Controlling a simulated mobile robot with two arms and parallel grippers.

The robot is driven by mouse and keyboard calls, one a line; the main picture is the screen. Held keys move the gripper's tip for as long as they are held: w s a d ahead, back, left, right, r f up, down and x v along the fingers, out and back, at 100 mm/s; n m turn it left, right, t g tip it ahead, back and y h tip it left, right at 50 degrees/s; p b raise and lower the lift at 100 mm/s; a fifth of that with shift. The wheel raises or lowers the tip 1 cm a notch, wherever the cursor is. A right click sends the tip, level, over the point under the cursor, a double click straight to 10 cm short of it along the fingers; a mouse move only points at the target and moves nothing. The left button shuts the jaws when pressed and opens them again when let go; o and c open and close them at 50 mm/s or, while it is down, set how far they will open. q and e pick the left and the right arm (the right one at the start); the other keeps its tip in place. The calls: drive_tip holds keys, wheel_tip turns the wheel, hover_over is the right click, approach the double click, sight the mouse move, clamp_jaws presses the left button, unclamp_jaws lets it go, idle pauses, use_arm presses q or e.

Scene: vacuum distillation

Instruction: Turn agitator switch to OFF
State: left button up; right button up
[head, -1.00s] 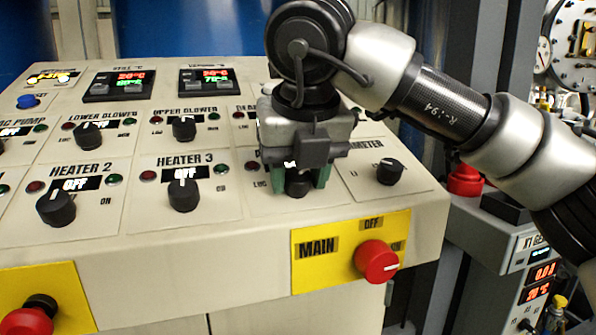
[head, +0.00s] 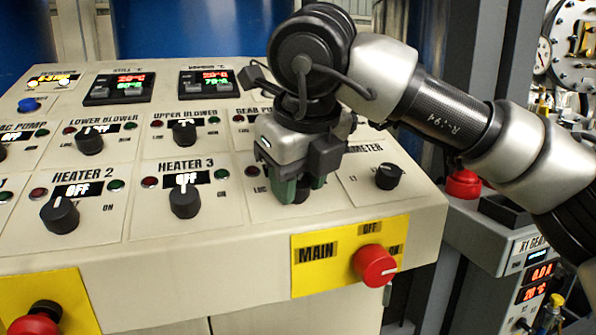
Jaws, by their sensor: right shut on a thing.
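My right gripper (head: 300,190) comes down over the control panel (head: 225,232) from the right. Its green-padded fingers are shut on a dark knob (head: 302,195) in the lower row, right of the HEATER 3 knob (head: 185,201). The gripper hides most of this knob, its label and its display, so its name and position cannot be read. A small lamp and faint lettering show just left of the fingers. My left gripper is not in view.
A METER knob (head: 389,176) sits close right of the gripper. The red MAIN switch (head: 375,266) is on a yellow plate below. HEATER 2 (head: 60,215) and UPPER BLOWER (head: 184,132) knobs lie to the left. A red emergency button (head: 36,322) is at the lower left.

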drive_tip(key=n+p, duration=0.1)
drive_tip(key=n, duration=0.2)
drive_tip(key=shift+r+n, duration=0.1)
drive_tip(key=shift+n, duration=0.2)
drive_tip(key=shift+n+p, duration=0.45)
drive_tip(key=shift+n, duration=1.25)
drive_tip(key=o, duration=0.9)
drive_tip(key=v, duration=1)
drive_tip(key=shift+s+d+r, duration=0.15)
drive_tip(key=shift+s+r, duration=0.1)
drive_tip(key=shift+r, duration=0.05)
drive_tip(key=shift+f, duration=0.1)
